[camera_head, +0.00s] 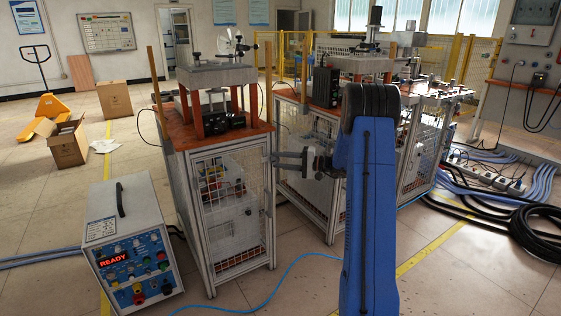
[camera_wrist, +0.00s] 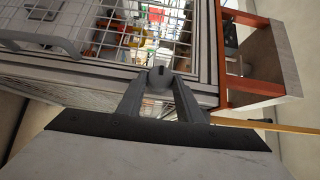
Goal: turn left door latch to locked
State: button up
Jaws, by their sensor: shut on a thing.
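The left cabinet's wire-mesh door (camera_head: 232,202) stands below the orange-edged worktop and looks closed. It also fills the upper part of the wrist view (camera_wrist: 125,40). My gripper (camera_head: 277,160) reaches in from the right to the door's right edge. In the wrist view, my gripper's (camera_wrist: 160,84) two dark fingers close on a small dark rounded latch (camera_wrist: 159,76) at the door frame's edge. A dark slot or mark shows on the latch, but its exact turn is hard to read. In the head view the latch is too small to make out.
A grey curved door handle (camera_wrist: 40,42) lies left of the latch in the wrist view. A control box reading READY (camera_head: 127,250) stands on the floor left of the cabinet. A second cabinet (camera_head: 305,160) is close on the right. A blue cable (camera_head: 300,262) crosses the floor.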

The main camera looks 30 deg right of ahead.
jog(key=shift+f, duration=0.1)
dwell(0.3)
jog(key=o, duration=1)
jog(key=v, duration=1.7)
jog(key=shift+s+d+f, duration=0.2)
jog(key=shift+f, duration=0.05)
